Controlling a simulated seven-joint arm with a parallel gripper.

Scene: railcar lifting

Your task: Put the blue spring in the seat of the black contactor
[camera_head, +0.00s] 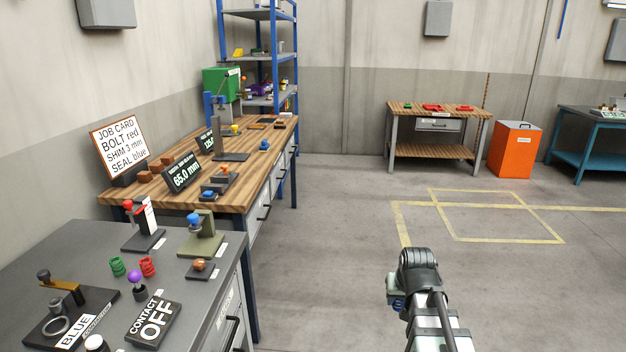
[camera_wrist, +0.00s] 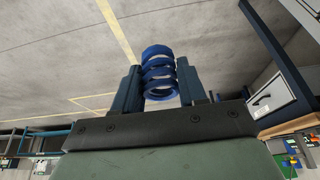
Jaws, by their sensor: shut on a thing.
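My gripper (camera_head: 396,294) is shut on the blue spring (camera_head: 398,304), out over the floor to the right of the grey bench. In the wrist view the blue spring (camera_wrist: 159,72) sits between the two fingers of my gripper (camera_wrist: 160,86), its coils standing out past the fingertips. What looks like the black contactor (camera_head: 103,298) is a black base at the front left of the grey bench. It has a metal ring seat (camera_head: 56,327), a brass-coloured arm with a dark knob, and a BLUE label. The ring looks empty.
Two knobbed fixtures stand behind. A wooden bench (camera_head: 225,196) is beyond. Floor around my gripper is clear.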

